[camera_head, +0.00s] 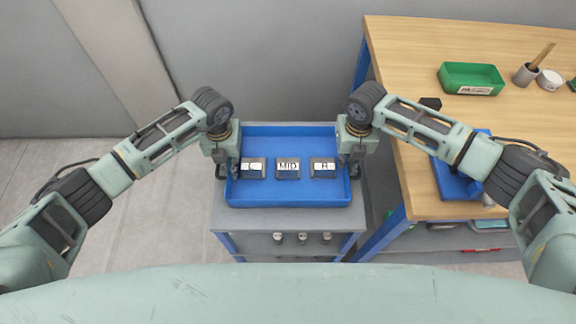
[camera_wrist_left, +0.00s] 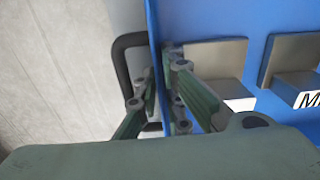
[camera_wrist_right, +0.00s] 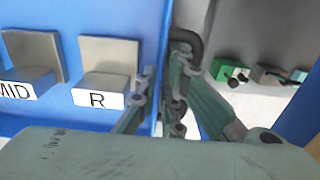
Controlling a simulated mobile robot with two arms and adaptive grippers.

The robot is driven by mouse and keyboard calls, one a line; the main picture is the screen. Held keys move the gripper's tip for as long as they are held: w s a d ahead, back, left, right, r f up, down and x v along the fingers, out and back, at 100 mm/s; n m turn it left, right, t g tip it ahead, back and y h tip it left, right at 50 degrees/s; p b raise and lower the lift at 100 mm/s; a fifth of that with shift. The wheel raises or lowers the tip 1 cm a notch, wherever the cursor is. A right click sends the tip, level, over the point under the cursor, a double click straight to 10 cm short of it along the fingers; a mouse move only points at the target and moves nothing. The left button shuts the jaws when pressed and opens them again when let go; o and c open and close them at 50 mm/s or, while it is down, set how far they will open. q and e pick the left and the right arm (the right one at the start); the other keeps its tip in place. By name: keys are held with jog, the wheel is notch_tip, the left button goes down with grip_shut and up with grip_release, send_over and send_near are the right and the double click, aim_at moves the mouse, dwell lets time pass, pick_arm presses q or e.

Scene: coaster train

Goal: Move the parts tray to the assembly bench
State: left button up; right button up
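The blue parts tray (camera_head: 290,201) sits over a grey cart; I cannot tell whether it touches the top. My right gripper (camera_wrist_right: 161,80) straddles the right wall likewise, by the other handle (camera_wrist_right: 189,44), and looks shut. The assembly bench (camera_head: 440,50) has a wooden top, at right.
The grey cart (camera_head: 285,216) holds several small cylinders below. The bench's near left part looks mostly clear.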

pick_arm(q)
jog(key=shift+c, duration=0.2)
pick_arm(e)
jog(key=shift+c, duration=0.2)
pick_arm(q)
grip_shut()
pick_arm(e)
grip_shut()
pick_arm(q)
jog(key=shift+w+r, duration=0.2)
jog(key=shift+r, duration=0.05)
pick_arm(e)
jog(key=shift+w+r, duration=0.2)
jog(key=shift+w, duration=0.05)
